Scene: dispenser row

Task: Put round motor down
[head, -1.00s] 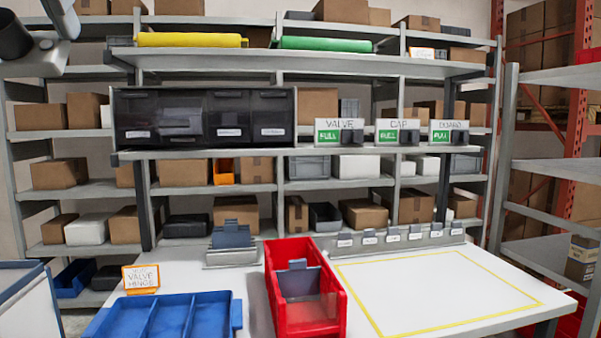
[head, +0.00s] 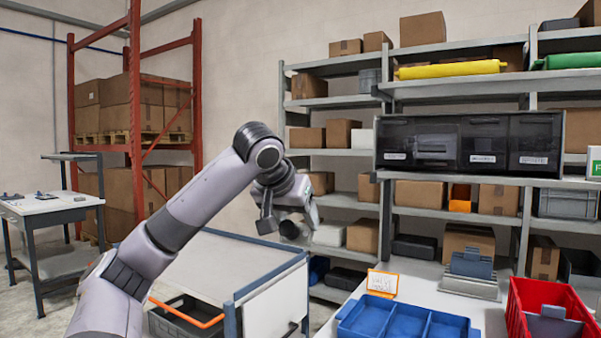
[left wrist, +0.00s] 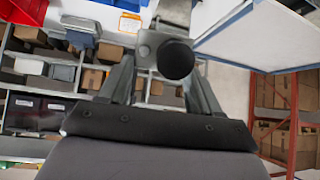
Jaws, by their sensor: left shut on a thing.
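My left gripper (head: 288,218) is raised left of the white bench, in front of the shelf. In the left wrist view its two fingers (left wrist: 160,75) are shut on the round motor (left wrist: 176,59), which shows a dark round end and a grey metal body. The motor is held in the air, apart from any surface. My right gripper is not in view.
A blue divided tray (head: 402,322), an orange-framed sign (head: 382,282) and a red bin (head: 548,294) are on the bench. A white-topped cart (head: 215,262) stands below my left arm. A black crate with an orange handle (head: 185,318) is lower left. Dark drawers (head: 468,142) hang above the bench.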

